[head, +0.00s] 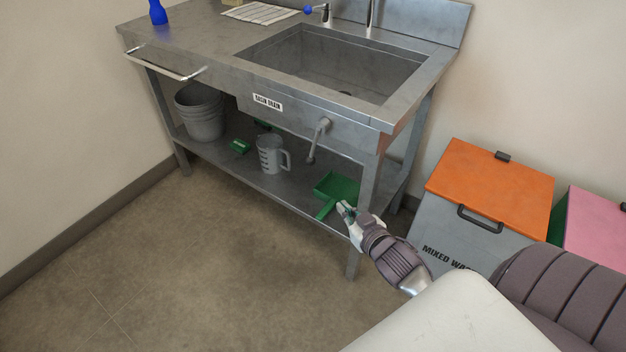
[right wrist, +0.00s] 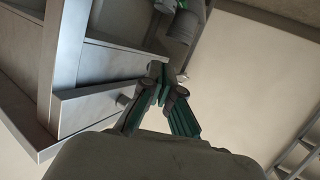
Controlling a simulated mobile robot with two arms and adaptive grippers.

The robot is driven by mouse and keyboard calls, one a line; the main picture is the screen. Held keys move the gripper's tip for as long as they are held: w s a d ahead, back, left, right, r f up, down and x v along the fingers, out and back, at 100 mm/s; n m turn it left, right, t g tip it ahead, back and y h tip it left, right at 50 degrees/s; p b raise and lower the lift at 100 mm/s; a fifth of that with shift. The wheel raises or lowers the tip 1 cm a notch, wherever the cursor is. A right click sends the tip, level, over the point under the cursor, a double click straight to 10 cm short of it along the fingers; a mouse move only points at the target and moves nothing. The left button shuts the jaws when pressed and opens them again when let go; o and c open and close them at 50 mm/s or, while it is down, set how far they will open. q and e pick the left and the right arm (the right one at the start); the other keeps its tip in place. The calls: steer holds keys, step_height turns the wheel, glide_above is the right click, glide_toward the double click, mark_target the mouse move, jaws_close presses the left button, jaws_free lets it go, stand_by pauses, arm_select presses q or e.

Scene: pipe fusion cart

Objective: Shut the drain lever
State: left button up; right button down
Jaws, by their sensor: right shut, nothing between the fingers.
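The drain lever (head: 317,142) is a grey metal handle on the front panel of the sink bench, right of the "BASIN DRAIN" label (head: 267,102). It hangs down from its pivot, tilted slightly left at its lower end. My right gripper (head: 346,209) is below and to the right of the lever, apart from it, near the bench's front right leg. In the right wrist view its green-and-grey fingers (right wrist: 160,75) are together and empty. My left gripper is not in view.
The steel sink bench (head: 200,55) has a rail (head: 165,67) on its left front. An orange-lidded waste bin (head: 490,180) stands right. The floor in front is clear.

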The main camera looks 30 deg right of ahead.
mark_target(312, 164)
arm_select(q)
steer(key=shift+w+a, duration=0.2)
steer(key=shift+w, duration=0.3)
arm_select(e)
steer(key=shift+t, duration=0.8)
steer(key=r, duration=0.4)
steer(key=shift+w+a+r, duration=0.25)
steer(key=shift+a+r, duration=0.05)
steer(key=shift+r, duration=0.05)
steer(key=w, duration=0.4)
steer(key=w+d+f+b, duration=0.1)
steer(key=w, duration=0.3)
steer(key=w+f+b, duration=0.1)
steer(key=w, duration=0.3)
steer(key=shift+d+f, duration=0.1)
steer(key=shift+d, duration=0.05)
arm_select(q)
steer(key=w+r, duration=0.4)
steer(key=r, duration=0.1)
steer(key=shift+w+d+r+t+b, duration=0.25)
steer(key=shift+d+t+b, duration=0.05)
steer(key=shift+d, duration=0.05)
arm_select(e)
steer(key=shift+w+d+f, duration=0.1)
steer(key=shift+w, duration=0.75)
